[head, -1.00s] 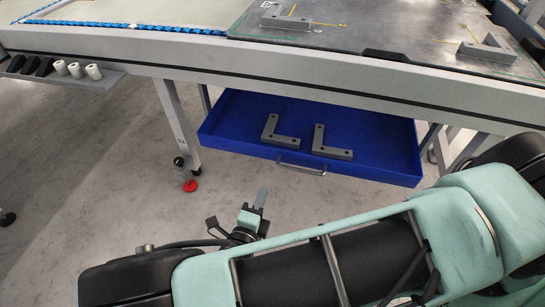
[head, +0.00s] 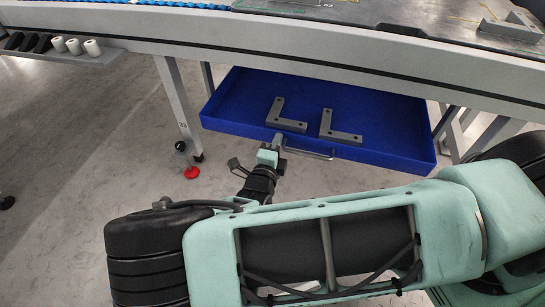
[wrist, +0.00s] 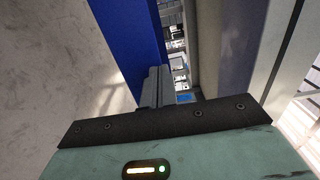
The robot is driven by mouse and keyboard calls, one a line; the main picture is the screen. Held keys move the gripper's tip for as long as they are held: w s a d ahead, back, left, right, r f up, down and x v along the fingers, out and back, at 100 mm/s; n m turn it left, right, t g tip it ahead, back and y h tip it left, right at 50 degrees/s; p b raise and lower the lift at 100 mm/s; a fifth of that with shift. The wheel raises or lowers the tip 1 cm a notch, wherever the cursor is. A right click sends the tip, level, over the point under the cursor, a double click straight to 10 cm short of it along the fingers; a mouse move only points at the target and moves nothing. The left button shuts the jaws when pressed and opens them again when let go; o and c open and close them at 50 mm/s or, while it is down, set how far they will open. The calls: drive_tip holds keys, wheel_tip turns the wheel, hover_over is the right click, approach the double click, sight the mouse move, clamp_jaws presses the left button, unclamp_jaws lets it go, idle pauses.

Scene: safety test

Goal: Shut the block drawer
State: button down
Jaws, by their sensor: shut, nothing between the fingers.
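The blue drawer (head: 388,133) is open beneath the workbench and holds two grey L-shaped blocks, one on the left (head: 285,118) and one on the right (head: 340,130). Its silver bar handle (head: 310,154) is on the front wall. My gripper (head: 279,140) is at the front wall, by the left end of the handle; I cannot tell if it touches. In the wrist view, the closed fingers (wrist: 155,88) point along the blue drawer wall (wrist: 122,38), with nothing seen between them. The handle is not clear in that view.
The workbench edge (head: 240,53) runs above the drawer. A small side shelf (head: 55,55) holds black and white cylinders. The floor (head: 90,160) to the left is clear.

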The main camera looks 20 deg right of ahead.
sight(286, 124)
drive_tip(key=shift+w+d, duration=0.25)
drive_tip(key=shift+w, duration=0.05)
drive_tip(key=p+x, duration=0.3)
drive_tip(key=x, duration=0.6)
drive_tip(key=shift+w+d+r, duration=0.1)
drive_tip(key=shift+w+d, duration=0.05)
drive_tip(key=shift+w, duration=0.05)
